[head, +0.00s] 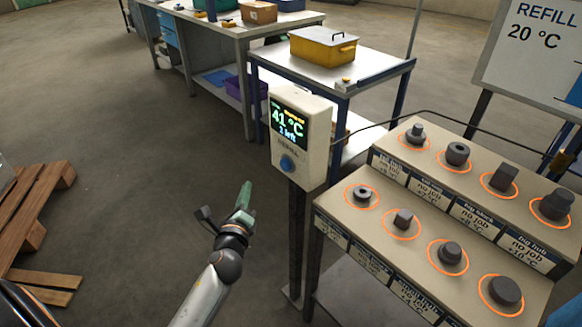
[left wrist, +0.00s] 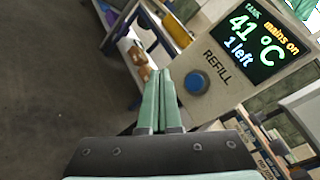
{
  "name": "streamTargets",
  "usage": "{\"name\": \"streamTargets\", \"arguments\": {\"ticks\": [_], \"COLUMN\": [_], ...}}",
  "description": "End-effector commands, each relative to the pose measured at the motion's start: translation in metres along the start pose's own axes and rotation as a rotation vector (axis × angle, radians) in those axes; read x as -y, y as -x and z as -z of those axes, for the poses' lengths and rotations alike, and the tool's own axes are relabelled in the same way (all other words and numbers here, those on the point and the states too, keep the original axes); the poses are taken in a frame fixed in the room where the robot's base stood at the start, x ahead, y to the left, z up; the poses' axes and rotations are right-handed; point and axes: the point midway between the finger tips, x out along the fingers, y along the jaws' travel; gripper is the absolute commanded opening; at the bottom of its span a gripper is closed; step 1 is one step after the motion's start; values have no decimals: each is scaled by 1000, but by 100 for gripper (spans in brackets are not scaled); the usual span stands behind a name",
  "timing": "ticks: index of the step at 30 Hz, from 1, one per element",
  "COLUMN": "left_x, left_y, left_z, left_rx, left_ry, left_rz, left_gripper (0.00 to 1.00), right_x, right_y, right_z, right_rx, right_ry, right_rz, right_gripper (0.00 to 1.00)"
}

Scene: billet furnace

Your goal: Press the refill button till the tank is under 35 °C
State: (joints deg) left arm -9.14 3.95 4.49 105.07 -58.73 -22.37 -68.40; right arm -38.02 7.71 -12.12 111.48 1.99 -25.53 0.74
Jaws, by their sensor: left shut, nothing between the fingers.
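The refill box (head: 312,155) stands on a dark post in the head view. Its screen (head: 289,121) reads 41 °C and "1 left"; in the left wrist view the screen (left wrist: 252,40) also reads "TANK" and "mains on". The blue round refill button (head: 287,163) sits below the screen and the word REFILL; it also shows in the left wrist view (left wrist: 196,82). My left gripper (head: 245,188) is shut and empty, to the left of and below the button, apart from it. In the left wrist view its green fingers (left wrist: 167,75) are together, left of the button. My right gripper is not in view.
A two-step stand (head: 345,212) with several dark metal parts in orange rings is at the right. A board (head: 530,60) reads "REFILL 20 °C". A table with a yellow box (head: 323,50) stands behind the refill box. A wooden pallet (head: 35,205) lies at the left. Floor between is clear.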

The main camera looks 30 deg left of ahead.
Motion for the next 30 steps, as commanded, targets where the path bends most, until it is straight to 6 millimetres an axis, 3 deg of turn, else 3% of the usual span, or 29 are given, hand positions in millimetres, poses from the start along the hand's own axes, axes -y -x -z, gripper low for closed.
{"name": "streamTargets", "arguments": {"ticks": [11,30], "left_x": [5,42], "left_y": [-7,-59], "left_z": [6,44], "left_rx": [0,-1], "left_ry": [7,6], "left_rz": [0,-1], "left_gripper": [0,0], "right_x": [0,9], "right_y": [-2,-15], "right_z": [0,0], "right_rx": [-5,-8], "right_ry": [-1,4], "right_rz": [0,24], "right_gripper": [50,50]}}
